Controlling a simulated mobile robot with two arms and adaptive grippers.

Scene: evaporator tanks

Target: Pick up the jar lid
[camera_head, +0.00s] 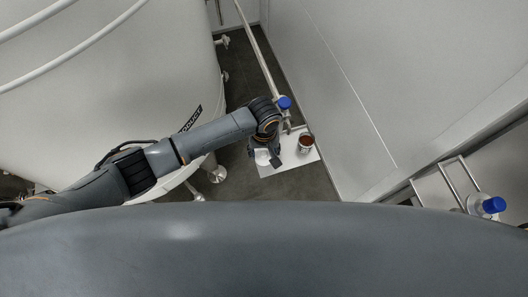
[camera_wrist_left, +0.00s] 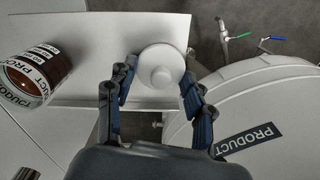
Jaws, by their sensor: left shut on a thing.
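The jar lid (camera_wrist_left: 161,66) is white and round with a raised knob, and shows in the left wrist view between my left gripper's two fingers. My left gripper (camera_wrist_left: 158,84) is shut on it. In the head view my left gripper (camera_head: 273,160) is over the white table (camera_head: 296,164), with the lid (camera_head: 262,157) showing as a pale patch beside the fingers. Whether the lid still touches the table cannot be told. The jar (camera_head: 307,144) stands on the table just right of my gripper, open, with brown contents. My right gripper is not in view.
A large white tank (camera_head: 100,90) fills the left, and it also shows in the wrist view (camera_wrist_left: 280,105). A white wall (camera_head: 370,70) is close on the right. A pipe with a blue knob (camera_head: 284,103) stands just behind the table. Dark floor shows around the table.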

